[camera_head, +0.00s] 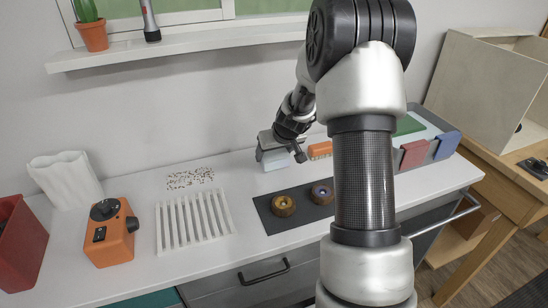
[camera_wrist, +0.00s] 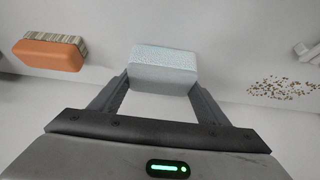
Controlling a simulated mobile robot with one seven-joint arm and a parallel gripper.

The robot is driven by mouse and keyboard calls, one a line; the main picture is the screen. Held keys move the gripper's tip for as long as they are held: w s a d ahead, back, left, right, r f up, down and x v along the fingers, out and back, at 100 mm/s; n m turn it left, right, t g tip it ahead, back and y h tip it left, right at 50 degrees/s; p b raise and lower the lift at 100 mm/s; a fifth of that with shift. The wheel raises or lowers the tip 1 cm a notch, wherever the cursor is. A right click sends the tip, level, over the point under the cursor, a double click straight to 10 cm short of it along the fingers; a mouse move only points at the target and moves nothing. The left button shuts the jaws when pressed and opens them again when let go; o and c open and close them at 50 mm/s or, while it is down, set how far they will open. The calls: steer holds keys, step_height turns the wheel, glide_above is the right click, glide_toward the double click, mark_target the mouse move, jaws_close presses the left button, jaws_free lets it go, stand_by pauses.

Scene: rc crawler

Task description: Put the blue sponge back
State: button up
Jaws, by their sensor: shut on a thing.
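The blue sponge is a pale blue, nearly white block (camera_wrist: 163,68), and it also shows in the head view (camera_head: 274,161). My gripper (camera_wrist: 160,92) is shut on it, with one finger against each side. In the head view my gripper (camera_head: 272,148) is over the back of the white counter (camera_head: 130,190), left of an orange brush (camera_head: 320,150). I cannot tell whether the sponge touches the counter. The brush (camera_wrist: 48,55) lies to the left in the wrist view, apart from my gripper.
Small brown crumbs (camera_head: 190,178) lie left of my gripper. A white slatted rack (camera_head: 193,222), an orange device (camera_head: 110,232) and a dark mat (camera_head: 262,213) with two round pieces stand nearer. Red (camera_head: 413,154) and blue (camera_head: 447,145) blocks stand right of my arm.

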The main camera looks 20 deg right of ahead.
steer(key=shift+f, duration=0.65)
steer(key=o, duration=1.1)
steer(key=v, duration=1.2)
steer(key=shift+p, duration=0.4)
steer(key=shift+d, duration=0.1)
